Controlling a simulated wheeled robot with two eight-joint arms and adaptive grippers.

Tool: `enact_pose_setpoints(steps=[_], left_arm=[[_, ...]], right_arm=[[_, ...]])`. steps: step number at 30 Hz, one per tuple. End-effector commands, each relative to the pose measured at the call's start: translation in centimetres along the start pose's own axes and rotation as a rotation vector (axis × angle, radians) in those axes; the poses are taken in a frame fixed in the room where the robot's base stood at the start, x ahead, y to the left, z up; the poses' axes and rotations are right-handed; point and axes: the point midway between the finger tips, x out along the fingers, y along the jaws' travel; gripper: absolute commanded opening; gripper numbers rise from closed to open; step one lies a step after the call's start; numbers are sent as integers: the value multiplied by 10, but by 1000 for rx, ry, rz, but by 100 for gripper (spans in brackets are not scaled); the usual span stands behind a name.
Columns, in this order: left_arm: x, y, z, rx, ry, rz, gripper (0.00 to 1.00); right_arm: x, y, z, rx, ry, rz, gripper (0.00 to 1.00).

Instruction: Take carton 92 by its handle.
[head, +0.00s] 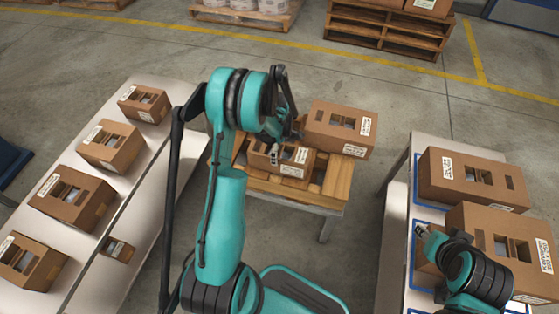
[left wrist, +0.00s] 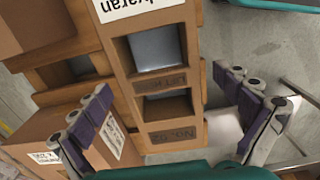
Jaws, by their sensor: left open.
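A brown carton (head: 298,170) with white labels lies on the slatted wooden top of the middle stand, partly hidden by my left gripper (head: 275,148). In the left wrist view the carton (left wrist: 136,65) has two openings in its top, with a printed cardboard strip, the handle (left wrist: 160,82), between them. A printed number below the openings looks like No. 92. My left gripper (left wrist: 166,88) is open, its fingers on either side of the carton in this view, with nothing between them gripped. My right gripper (head: 424,232) is by the right table's cartons; its jaws are too small to judge.
A larger carton (head: 340,129) stands right behind on the same wooden top (head: 325,196). Several cartons line the left table (head: 80,240). Two large cartons (head: 470,180) (head: 505,240) stand on the right table. Pallets (head: 390,28) lie at the back; the grey floor between is clear.

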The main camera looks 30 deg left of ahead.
Motion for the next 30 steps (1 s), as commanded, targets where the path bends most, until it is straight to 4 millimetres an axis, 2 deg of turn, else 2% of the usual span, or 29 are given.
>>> enact_pose_setpoints(steps=[1, 5, 12, 21, 22, 30], left_arm=[[14, 0, 0, 0, 0, 0, 100], [29, 0, 0, 1, 0, 1, 100], [30, 0, 0, 1, 0, 1, 100], [29, 0, 0, 1, 0, 1, 21], [29, 0, 0, 1, 0, 1, 15], [28, 0, 0, 1, 0, 1, 15]], right_arm=[[8, 0, 6, 0, 0, 0, 40], [12, 0, 9, 0, 0, 0, 40], [11, 0, 8, 0, 0, 0, 40], [11, 0, 8, 0, 0, 0, 40], [11, 0, 8, 0, 0, 0, 40], [11, 0, 8, 0, 0, 0, 40]])
